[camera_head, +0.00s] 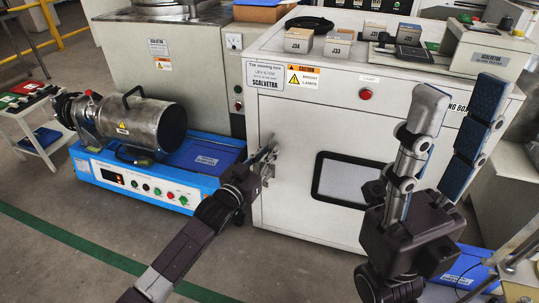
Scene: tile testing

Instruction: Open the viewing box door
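The viewing box (300,45) is a large white cabinet with warning labels on its front. Its door (290,205) has a dark-framed window (345,181) and looks closed. The metal door handle (268,172) is at the door's left side. My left gripper (264,154) is at this handle, with its fingertips overlapping it in the picture. I cannot tell whether it grips the handle. My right gripper (458,92) is raised in front of the box's right part, fingers apart and empty, and hides part of the front.
A blue machine (140,185) with a metal cylinder (150,124) stands left of the box. Small boxes (298,40) and a scale-like device (488,48) sit on top. A white side table (45,135) is at far left. Grey floor in front is open.

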